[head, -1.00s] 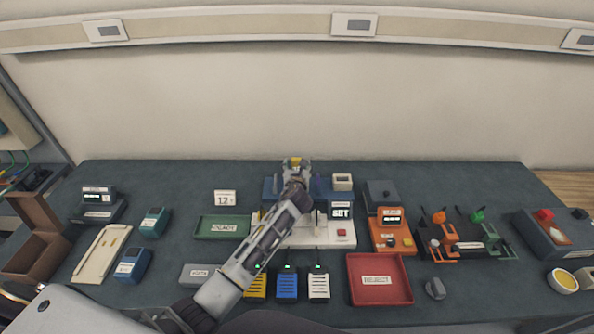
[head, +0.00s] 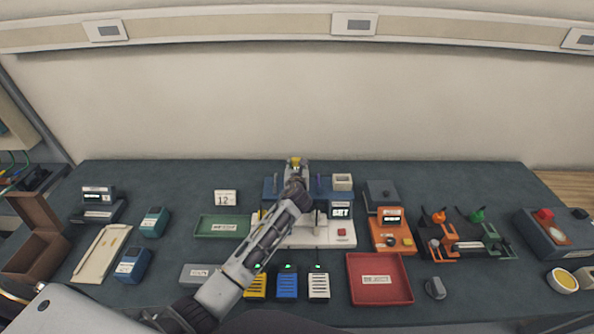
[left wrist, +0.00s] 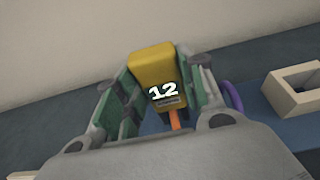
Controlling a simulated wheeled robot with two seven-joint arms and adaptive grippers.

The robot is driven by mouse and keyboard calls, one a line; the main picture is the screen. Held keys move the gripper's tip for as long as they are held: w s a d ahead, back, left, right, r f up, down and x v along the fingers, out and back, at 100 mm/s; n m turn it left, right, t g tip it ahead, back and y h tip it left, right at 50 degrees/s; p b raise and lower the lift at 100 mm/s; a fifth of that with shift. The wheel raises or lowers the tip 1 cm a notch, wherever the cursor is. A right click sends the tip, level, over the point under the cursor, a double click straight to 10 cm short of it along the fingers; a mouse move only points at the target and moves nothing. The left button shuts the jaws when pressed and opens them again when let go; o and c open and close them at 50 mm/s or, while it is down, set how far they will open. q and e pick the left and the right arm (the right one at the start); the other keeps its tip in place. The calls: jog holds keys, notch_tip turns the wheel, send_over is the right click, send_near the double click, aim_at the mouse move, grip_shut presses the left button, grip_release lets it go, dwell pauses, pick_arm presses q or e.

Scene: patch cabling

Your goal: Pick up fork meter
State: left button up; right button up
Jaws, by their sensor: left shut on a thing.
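The fork meter (left wrist: 155,65) is a yellow block with a lit "12" on its face. An orange part (left wrist: 174,120) shows below it in the left wrist view. My left gripper (left wrist: 158,85) is shut on the meter, with a green-padded finger on each side. Whether the meter touches the stand cannot be told. My right gripper is not in view.
A white open-topped block (head: 342,182) stands on the stand's right, with a purple piece (left wrist: 232,96) near the fingers. In front is a white station with a lit display (head: 341,212). Green (head: 222,226) and red (head: 380,279) trays lie on either side.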

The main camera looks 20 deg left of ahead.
pick_arm(q)
notch_tip(320, 180, up, 10)
dwell(1.0)
dwell(0.5)
